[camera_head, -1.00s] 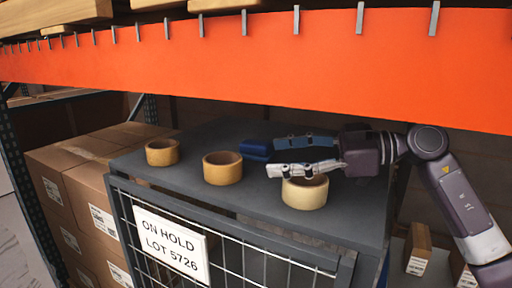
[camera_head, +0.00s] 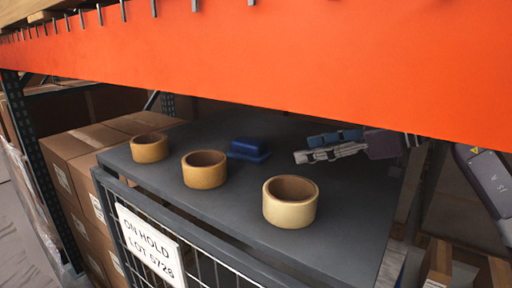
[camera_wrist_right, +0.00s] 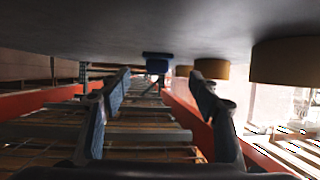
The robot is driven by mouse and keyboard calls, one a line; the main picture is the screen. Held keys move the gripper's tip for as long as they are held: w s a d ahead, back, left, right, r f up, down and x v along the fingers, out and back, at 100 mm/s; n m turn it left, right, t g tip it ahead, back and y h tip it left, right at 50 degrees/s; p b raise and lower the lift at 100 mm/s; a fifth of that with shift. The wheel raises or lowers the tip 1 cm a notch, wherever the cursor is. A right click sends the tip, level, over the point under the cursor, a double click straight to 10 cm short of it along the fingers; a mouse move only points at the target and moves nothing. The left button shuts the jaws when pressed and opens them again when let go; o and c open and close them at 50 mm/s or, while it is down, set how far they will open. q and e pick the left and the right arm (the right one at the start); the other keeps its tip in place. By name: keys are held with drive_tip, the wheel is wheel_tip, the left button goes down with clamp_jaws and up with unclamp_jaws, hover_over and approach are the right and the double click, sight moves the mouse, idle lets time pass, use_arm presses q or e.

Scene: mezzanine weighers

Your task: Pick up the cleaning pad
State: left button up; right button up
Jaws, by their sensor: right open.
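The cleaning pad appears to be the small blue block with a flat base (camera_head: 248,150), lying on the dark grey top of the cage (camera_head: 345,215) behind the tape rolls. My right gripper (camera_head: 303,148) is open and empty to the right of the pad, its fingers pointing left toward it with a clear gap. In the right wrist view, which looks upside down, the pad (camera_wrist_right: 157,65) shows beyond and between the two open fingers (camera_wrist_right: 160,80). My left gripper is in neither view.
Three tape rolls stand along the front: a left one (camera_head: 149,148), a middle one (camera_head: 204,170) and a paler right one (camera_head: 290,202). An orange rack beam (camera_head: 270,70) crosses above and hides part of my right arm. Cartons (camera_head: 75,160) stand at left.

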drive_tip(key=shift+w+a+p, duration=0.3)
drive_tip(key=shift+w+p, duration=0.05)
drive_tip(key=shift+w, duration=0.35)
drive_tip(key=p, duration=0.3)
approach(251, 141)
drive_tip(key=x, duration=0.3)
drive_tip(key=shift+a+f, duration=0.25)
drive_tip(key=shift+f, duration=0.1)
drive_tip(key=shift+w+a+f, duration=0.1)
drive_tip(key=shift+w+a, duration=0.2)
drive_tip(key=shift+w, duration=0.1)
drive_tip(key=shift+w+a+p, duration=0.1)
drive_tip(key=shift+a+p, duration=0.25)
drive_tip(key=p+x, duration=0.1)
drive_tip(key=x, duration=0.4)
drive_tip(key=shift+p, duration=0.35)
drive_tip(key=shift+w+a+f, duration=0.1)
drive_tip(key=shift+w+a, duration=0.05)
drive_tip(key=shift+a, duration=0.1)
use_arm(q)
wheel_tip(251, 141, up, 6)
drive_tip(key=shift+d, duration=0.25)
use_arm(e)
drive_tip(key=shift+d, duration=0.1)
drive_tip(key=shift+c, duration=0.6)
